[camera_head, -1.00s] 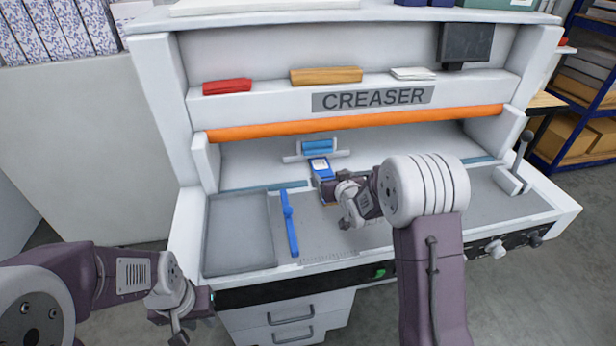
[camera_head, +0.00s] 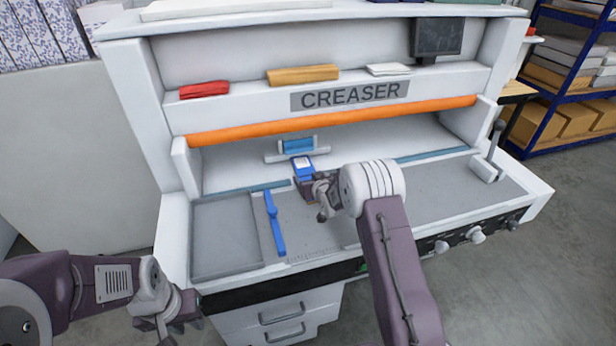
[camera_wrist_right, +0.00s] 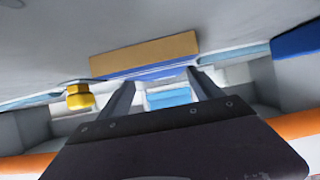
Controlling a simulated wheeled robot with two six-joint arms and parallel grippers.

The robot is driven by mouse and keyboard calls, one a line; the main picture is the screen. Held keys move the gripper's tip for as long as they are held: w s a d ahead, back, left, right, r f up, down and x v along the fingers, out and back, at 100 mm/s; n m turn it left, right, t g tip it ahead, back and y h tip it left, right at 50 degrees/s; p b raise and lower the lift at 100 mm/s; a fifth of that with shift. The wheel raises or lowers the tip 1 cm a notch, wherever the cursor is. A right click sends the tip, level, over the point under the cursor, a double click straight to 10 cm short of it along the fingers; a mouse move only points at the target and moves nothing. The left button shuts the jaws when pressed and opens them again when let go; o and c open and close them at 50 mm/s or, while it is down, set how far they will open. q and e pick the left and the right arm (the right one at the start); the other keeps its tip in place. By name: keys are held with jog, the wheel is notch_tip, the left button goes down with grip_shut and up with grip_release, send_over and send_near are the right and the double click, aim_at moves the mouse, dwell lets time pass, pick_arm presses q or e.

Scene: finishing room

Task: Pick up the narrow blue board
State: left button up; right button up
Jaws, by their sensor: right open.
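A small blue piece with a white patch (camera_head: 303,166) stands on the creaser bed, just beyond my right gripper (camera_head: 308,187). It seems to be the narrow blue board, but the gripper partly hides it. In the right wrist view, a tan block with a blue edge (camera_wrist_right: 145,53) lies just past the tips of my open right gripper (camera_wrist_right: 160,76). I cannot tell whether the fingers touch it. My left gripper (camera_head: 180,318) hangs in front of the machine at lower left, away from the bed; its jaw opening is unclear.
A blue guide bar (camera_head: 275,224) lies across the grey bed left of my right gripper. A blue roller in a holder (camera_head: 298,146) stands behind. The orange bar (camera_head: 330,122) spans above. A lever (camera_head: 494,148) stands at right.

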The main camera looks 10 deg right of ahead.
jog(key=shift+w+a+f, duration=0.1)
jog(key=shift+w+f, duration=0.25)
jog(key=shift+w, duration=0.3)
jog(key=shift+s, duration=0.15)
jog(key=shift+c, duration=0.3)
jog(key=shift+r, duration=0.1)
jog(key=c, duration=1.3)
jog(key=shift+o, duration=0.2)
jog(key=r+v, duration=0.1)
jog(key=v, duration=1.5)
jog(key=shift+b, duration=0.45)
